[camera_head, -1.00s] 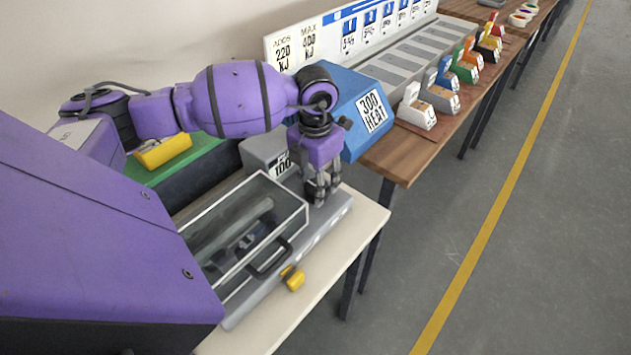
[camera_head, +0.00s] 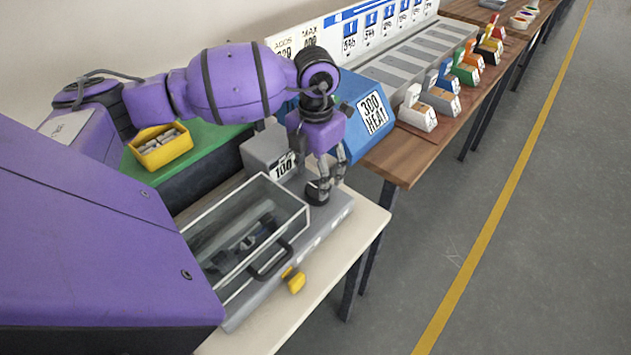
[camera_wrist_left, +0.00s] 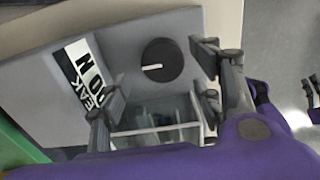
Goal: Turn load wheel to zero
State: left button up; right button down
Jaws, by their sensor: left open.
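The load wheel is a round black dial with a white pointer mark, on the grey machine's top. It is clear in the left wrist view (camera_wrist_left: 163,62), its mark pointing left, and partly hidden behind my fingers in the head view (camera_head: 316,193). My left gripper (camera_head: 325,190) points down at the wheel. In the left wrist view its open fingers (camera_wrist_left: 160,85) stand apart with nothing between them, and the wheel lies beyond them. I cannot tell its exact height above the wheel. Dark fingers, apparently my right gripper's (camera_wrist_left: 312,92), show at that view's right edge, cut off.
A clear-lidded chamber (camera_head: 245,235) with a dark handle and a yellow knob (camera_head: 296,283) lies in front. A grey block labelled 100 (camera_head: 268,150) and a blue 300 HEAT box (camera_head: 350,125) stand behind. A yellow bin (camera_head: 160,147) sits on a green surface. The floor at right is clear.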

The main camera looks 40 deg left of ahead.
aim_at(316, 188)
pick_arm(q)
notch_tip(316, 188, up, 8)
jog(key=shift+r, duration=0.2)
dwell(0.6)
